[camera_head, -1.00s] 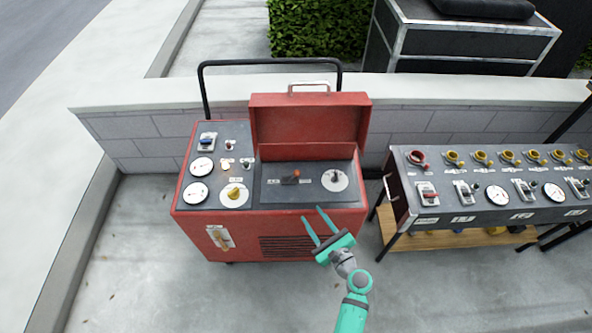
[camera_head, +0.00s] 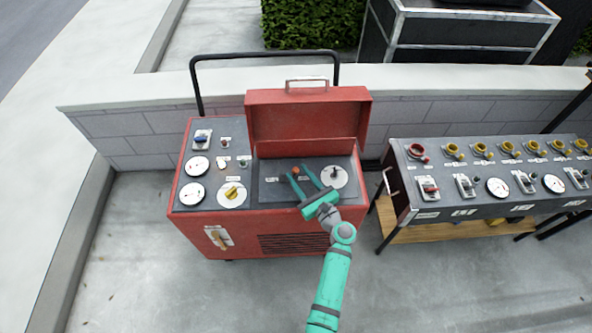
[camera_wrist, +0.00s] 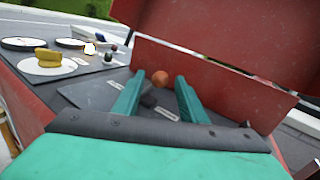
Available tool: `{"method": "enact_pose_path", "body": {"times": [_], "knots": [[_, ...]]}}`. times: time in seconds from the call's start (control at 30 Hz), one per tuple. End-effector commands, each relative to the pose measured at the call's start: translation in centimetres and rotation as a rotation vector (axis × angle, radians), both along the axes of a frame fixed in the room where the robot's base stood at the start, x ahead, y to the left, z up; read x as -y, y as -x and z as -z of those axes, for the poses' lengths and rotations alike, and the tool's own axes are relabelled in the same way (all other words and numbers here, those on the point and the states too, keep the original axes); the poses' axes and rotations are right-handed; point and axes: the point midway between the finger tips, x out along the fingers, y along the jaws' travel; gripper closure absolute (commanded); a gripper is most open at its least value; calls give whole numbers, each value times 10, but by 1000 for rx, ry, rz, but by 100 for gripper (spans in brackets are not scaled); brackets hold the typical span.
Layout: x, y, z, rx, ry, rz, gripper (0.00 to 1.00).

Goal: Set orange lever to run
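The orange lever knob (camera_head: 295,170) sits on the dark panel under the raised red lid of the red generator cart. In the wrist view the orange ball (camera_wrist: 160,78) shows just beyond and between my fingertips, with a dark lever body (camera_wrist: 148,100) below it. My gripper (camera_head: 307,176) is open over the panel, its two green fingers on either side of the lever area. I cannot tell whether a finger touches the lever. The lever's labels (camera_wrist: 166,115) are too small to read.
The raised red lid (camera_head: 308,120) stands behind the lever. A round dial with a black knob (camera_head: 334,176) is just right of my gripper. A yellow knob (camera_head: 232,194) and gauges are at left. A second control bench (camera_head: 470,212) stands at right.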

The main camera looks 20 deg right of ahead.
Motion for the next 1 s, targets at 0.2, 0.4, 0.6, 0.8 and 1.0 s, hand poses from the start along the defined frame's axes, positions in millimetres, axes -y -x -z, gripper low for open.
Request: {"method": "enact_pose_path", "body": {"times": [0.2,0.4,0.6,0.8,1.0], "knots": [[-5,-23,0,0,1,0,62],[-3,-26,1,-1,1,4,62],[-2,-26,0,-1,1,6,66],[-2,-26,0,-1,1,6,100],[-3,-26,0,-3,13,6,100]]}}
